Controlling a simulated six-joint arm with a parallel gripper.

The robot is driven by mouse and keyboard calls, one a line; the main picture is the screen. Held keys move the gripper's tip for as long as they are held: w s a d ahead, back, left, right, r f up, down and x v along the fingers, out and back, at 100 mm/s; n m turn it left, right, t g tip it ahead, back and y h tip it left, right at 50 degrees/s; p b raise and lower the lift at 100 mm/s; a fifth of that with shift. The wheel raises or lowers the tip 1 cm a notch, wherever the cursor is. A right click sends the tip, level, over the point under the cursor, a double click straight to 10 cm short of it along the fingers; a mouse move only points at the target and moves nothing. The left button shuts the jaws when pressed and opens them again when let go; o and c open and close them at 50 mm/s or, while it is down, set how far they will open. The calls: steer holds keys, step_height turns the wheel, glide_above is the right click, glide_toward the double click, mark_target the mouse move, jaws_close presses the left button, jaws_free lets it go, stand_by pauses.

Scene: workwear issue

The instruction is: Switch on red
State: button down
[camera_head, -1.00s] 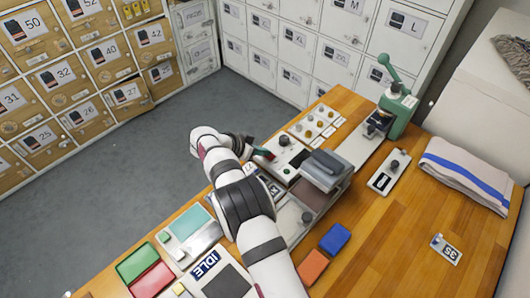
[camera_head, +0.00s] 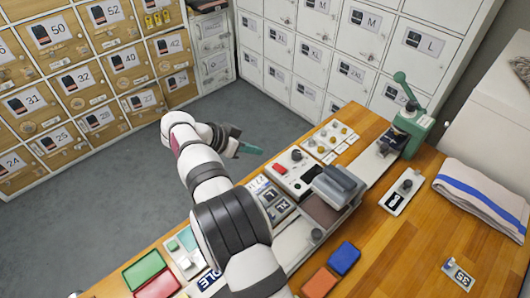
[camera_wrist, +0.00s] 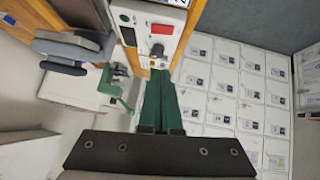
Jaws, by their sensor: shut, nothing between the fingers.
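A white control panel (camera_head: 291,178) sits at the table's far-left edge and carries a red rocker switch (camera_head: 280,169) and a dark knob (camera_head: 297,156). In the wrist view the red switch (camera_wrist: 162,29) shows on the panel's face, with the dark knob (camera_wrist: 157,50) below it. I cannot tell whether the switch is on. My gripper (camera_head: 258,151) has dark green fingers, shut and empty, beyond the table's edge, to the left of the panel and apart from it. In the wrist view the shut fingers (camera_wrist: 160,82) point up towards the panel.
A grey press-like device (camera_head: 338,184) stands right of the panel, and a green lever press (camera_head: 410,125) stands farther back. A tray with yellowish knobs (camera_head: 328,140) lies behind the panel. Green (camera_head: 143,269) and red (camera_head: 157,285) pads lie at front left. Open floor lies left.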

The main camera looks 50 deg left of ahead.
steer(key=shift+s+r, duration=0.35)
steer(key=shift+d+r, duration=0.1)
steer(key=shift+d, duration=0.5)
steer(key=shift+w, duration=0.1)
glide_above(285, 168)
steer(key=s, duration=0.3)
steer(key=f, duration=0.4)
steer(key=a+f, duration=0.1)
steer(key=f, duration=0.1)
steer(key=shift+s+f, duration=0.1)
steer(key=shift+f, duration=0.25)
steer(key=f, duration=0.3)
steer(key=shift+d+f, duration=0.25)
steer(key=shift+f, duration=0.4)
